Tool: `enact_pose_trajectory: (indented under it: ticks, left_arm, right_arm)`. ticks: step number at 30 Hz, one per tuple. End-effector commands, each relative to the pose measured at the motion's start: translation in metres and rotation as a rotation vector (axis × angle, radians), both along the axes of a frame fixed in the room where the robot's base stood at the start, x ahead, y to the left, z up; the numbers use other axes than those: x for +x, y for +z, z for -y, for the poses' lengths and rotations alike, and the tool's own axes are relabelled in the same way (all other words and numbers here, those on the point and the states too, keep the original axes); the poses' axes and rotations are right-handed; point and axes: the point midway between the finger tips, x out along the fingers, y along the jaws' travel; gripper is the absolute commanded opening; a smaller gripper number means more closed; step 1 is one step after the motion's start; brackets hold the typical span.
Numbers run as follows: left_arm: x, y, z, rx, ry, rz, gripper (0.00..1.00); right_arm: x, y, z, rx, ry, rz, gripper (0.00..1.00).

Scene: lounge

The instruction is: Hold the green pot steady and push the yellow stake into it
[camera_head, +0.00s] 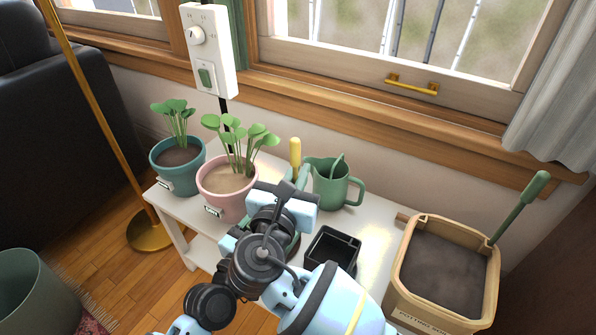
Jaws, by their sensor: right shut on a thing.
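The yellow stake (295,150) stands upright near the middle of the white table, its yellow top showing above my right gripper (292,190). My right gripper is shut, apparently on the stake's lower part; the contact itself is hidden by the gripper body. A bit of a green rim (293,246), likely the green pot, shows just below the gripper. Most of it is hidden by my wrist, so I cannot tell whether the stake is in it. My left gripper is not in view.
A teal pot (166,180) and a pink pot (222,206) with seedlings stand to the left. A green watering can (331,190) is behind right, a black square pot (322,257) in front of it. A soil-filled tan planter (404,285) stands right. A window is behind.

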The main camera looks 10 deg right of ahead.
Motion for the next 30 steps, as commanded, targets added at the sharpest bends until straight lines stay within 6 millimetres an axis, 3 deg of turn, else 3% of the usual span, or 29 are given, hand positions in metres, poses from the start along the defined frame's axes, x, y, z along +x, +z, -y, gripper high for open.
enact_pose_trajectory:
  ticks: [14, 15, 20, 30]
  left_arm:
    - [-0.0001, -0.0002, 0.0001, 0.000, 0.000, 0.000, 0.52]
    - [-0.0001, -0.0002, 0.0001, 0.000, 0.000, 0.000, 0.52]
    - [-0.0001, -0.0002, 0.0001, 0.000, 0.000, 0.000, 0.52]
    - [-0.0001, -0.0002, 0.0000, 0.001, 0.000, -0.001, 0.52]
  right_arm:
    - [-0.0002, -0.0080, -0.0003, 0.001, 0.001, 0.000, 0.00]
    - [-0.0002, -0.0080, -0.0003, 0.001, 0.001, 0.001, 0.10]
    - [-0.0002, -0.0079, -0.0003, 0.001, 0.001, 0.000, 0.31]
    - [-0.0024, -0.0081, -0.0013, 0.001, 0.001, 0.000, 0.33]
